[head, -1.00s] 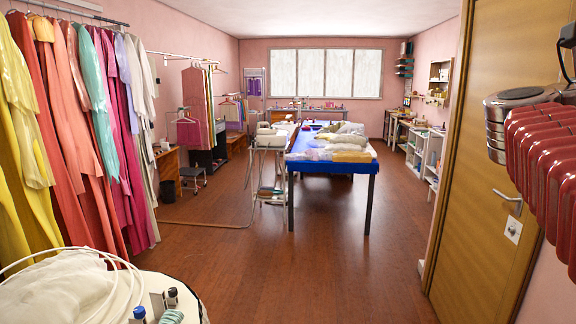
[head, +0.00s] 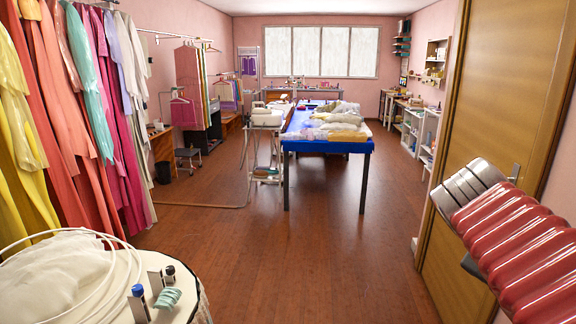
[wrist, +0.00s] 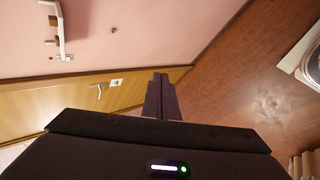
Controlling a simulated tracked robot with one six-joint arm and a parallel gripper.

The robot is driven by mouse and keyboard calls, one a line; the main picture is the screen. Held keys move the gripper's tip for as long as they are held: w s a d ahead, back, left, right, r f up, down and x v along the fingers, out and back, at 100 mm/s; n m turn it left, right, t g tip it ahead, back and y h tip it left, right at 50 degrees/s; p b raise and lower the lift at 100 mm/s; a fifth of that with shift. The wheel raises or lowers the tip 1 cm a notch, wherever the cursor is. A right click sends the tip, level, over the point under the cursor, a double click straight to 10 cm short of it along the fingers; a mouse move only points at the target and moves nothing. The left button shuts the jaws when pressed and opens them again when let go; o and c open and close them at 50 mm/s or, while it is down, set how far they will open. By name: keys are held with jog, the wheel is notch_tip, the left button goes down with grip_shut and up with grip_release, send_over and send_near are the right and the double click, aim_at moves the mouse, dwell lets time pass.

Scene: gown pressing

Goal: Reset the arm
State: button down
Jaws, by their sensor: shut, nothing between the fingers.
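My gripper (wrist: 160,97) shows in the wrist view as two dark fingers, closed together with nothing between them. They point out over the meeting of the pink wall, door and floor, and touch nothing that I can see. In the head view my red ribbed arm is at the lower right, in front of the wooden door; my gripper cannot be made out there.
The wooden door (head: 500,130) is close on the right. A round table (head: 185,300) with white cloth, hoses and small bottles is at the lower left. Garments (head: 100,110) hang on the left. A blue table (head: 330,147) stands ahead, with open floor (head: 300,250) before it.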

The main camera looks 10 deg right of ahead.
jog(key=s+a+f+m+t+y, duration=0.1)
jog(key=a+f+y, duration=0.3)
jog(key=a, duration=1)
jog(key=s+a+f+m+t+y, duration=0.1)
jog(key=a+f+y, duration=0.4)
jog(key=a+f, duration=0.6)
jog(key=a+m+t, duration=0.1)
jog(key=a, duration=0.3)
jog(key=shift+f+y, duration=0.2)
jog(key=shift+y, duration=0.1)
